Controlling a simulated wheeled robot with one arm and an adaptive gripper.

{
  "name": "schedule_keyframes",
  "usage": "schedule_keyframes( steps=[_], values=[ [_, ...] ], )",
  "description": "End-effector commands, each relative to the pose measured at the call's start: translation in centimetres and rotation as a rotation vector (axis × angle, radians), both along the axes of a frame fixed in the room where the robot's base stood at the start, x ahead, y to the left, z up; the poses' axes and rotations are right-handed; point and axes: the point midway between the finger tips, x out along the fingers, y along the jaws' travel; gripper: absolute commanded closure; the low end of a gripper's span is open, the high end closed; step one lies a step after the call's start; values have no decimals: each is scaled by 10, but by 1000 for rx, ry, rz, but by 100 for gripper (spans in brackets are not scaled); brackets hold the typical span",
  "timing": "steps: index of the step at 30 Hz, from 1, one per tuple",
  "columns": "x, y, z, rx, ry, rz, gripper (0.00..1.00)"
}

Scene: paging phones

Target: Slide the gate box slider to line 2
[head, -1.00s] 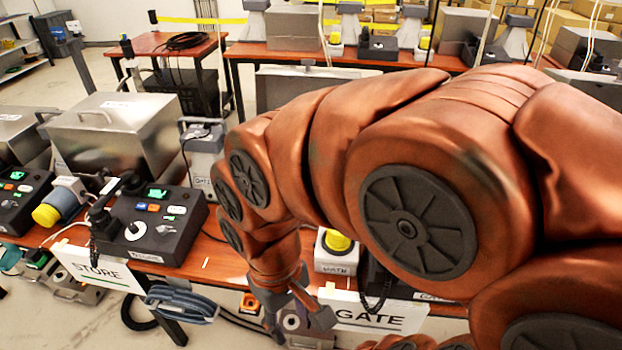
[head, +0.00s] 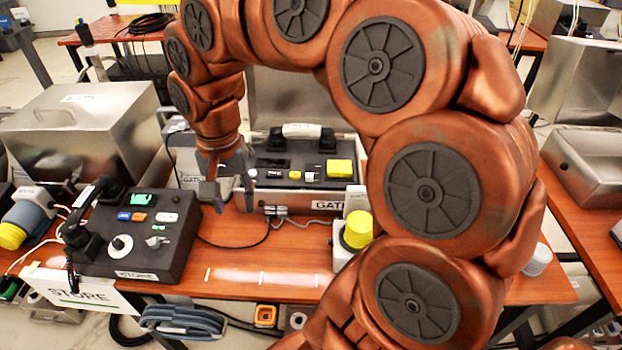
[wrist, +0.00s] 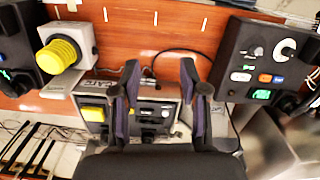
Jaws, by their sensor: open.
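The gate box (head: 330,207) is an open metal case with a black panel, a white-and-black handset across its back and a yellow block at its right. It also shows in the wrist view (wrist: 172,94), seen from the opposite side. Its panel carries several small controls; I cannot tell which is the slider or where line 2 is on it. My gripper (head: 228,192) is above the table at the left front of the box. In the wrist view my gripper (wrist: 160,72) has its two dark fingers apart, with nothing between them, and they hide part of the panel.
The store phone box (head: 135,235) stands to the left, with its handset on its left side. A yellow-topped button unit (head: 357,230) stands right of the gate box. Short white marks (head: 262,278) lie along the bare front of the table. A steel case (head: 80,135) is behind left.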

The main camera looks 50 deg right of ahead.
Motion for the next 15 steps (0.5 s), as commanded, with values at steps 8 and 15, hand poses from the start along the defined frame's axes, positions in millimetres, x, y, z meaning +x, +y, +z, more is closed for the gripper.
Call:
schedule_keyframes(
  steps=[8,15],
  values=[
    [67,-85,-23,9,-37,-538,56],
    [91,-182,-58,3,-31,-1068,56]
  ],
)
